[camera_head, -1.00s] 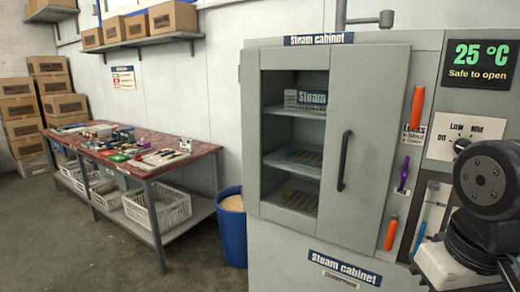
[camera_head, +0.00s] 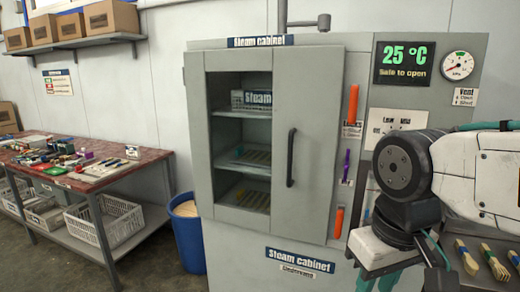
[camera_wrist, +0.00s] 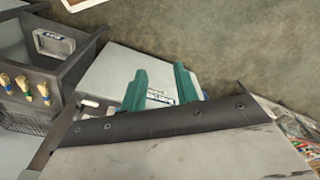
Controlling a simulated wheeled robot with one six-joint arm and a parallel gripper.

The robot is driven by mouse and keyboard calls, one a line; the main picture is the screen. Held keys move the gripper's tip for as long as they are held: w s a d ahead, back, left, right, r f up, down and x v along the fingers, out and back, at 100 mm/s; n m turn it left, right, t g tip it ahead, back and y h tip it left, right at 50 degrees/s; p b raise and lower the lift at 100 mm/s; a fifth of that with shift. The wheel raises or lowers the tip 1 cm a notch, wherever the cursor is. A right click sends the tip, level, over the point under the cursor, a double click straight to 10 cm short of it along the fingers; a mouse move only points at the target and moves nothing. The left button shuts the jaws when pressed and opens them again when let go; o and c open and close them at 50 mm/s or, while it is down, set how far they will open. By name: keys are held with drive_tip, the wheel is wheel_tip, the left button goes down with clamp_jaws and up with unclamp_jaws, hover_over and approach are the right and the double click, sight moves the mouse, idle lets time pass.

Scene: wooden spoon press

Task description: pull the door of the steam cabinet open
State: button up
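The grey steam cabinet (camera_head: 360,60) stands in the middle of the head view. Its door (camera_head: 310,215) has a window on the left and a dark vertical handle (camera_head: 290,158) on the right; hinges show at its left edge. The door looks closed or nearly so. An upper orange lever (camera_head: 353,104) and a lower orange lever (camera_head: 339,222) stand roughly upright beside the door's right edge. My gripper's teal fingers (camera_wrist: 160,72) are apart in the wrist view, with nothing held between them. In the head view they show only partly, low and right of the handle.
A purple piece (camera_head: 346,165) sits between the levers. The display (camera_head: 403,63) reads 25 °C, "Safe to open". A blue bin (camera_head: 187,242) stands left of the cabinet, beside a worktable (camera_head: 140,165) with crates below. Floor shows left of the bin.

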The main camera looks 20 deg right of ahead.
drive_tip(key=w+f+g, duration=0.1)
drive_tip(key=w+f, duration=0.2)
drive_tip(key=t+h, duration=0.1)
drive_tip(key=t, duration=1.7)
approach(291, 160)
drive_tip(key=w, duration=0.3)
drive_tip(key=shift+m, duration=0.4)
drive_tip(key=w, duration=0.7)
drive_tip(key=shift+w+d+r, duration=0.15)
drive_tip(key=shift+w+d, duration=0.1)
drive_tip(key=shift+w, duration=0.15)
clamp_jaws()
